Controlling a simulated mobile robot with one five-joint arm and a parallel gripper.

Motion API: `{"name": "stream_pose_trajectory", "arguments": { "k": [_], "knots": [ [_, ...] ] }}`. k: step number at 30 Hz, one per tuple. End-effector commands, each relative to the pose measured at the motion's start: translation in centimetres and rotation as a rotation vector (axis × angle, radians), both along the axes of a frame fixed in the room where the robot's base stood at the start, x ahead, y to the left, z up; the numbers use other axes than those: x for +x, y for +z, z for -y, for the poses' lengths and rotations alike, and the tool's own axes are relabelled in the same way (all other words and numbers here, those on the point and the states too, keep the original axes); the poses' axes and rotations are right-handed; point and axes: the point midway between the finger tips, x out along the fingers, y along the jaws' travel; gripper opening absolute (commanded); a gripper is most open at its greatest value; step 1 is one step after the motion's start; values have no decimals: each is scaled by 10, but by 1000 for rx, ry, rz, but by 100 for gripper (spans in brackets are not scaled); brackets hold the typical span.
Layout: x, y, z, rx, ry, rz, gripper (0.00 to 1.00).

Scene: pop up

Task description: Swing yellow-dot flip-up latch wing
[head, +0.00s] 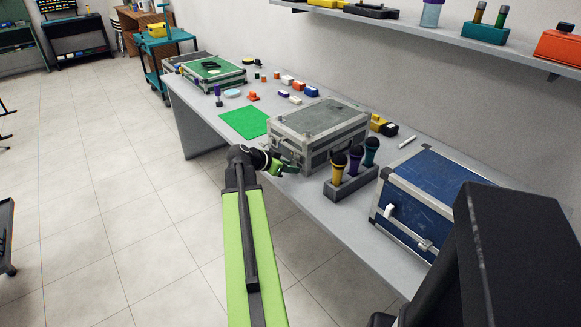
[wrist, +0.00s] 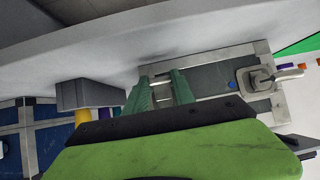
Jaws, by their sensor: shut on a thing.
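A grey hard case (head: 318,117) with metal edges stands on the bench. My gripper (head: 283,165) is at its front side, low near the bench edge. In the wrist view, my green fingers (wrist: 162,88) are shut on a small metal part (wrist: 161,84) on the case front, which looks like a latch wing. Most of this part is hidden by the fingers, and I see no yellow dot.
A holder (head: 350,183) with three microphones stands close to the right of the grey case. A blue case (head: 430,195) stands further right. A green mat (head: 244,122) lies left of the grey case. A wall shelf (head: 440,32) runs above the bench.

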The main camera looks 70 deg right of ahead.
Motion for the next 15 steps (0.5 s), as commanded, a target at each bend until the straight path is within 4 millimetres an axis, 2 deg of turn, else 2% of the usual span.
{"name": "stream_pose_trajectory", "arguments": {
  "k": [15],
  "knots": [
    [5, 3, -8, 0, 1, 0, 4]
  ]
}}
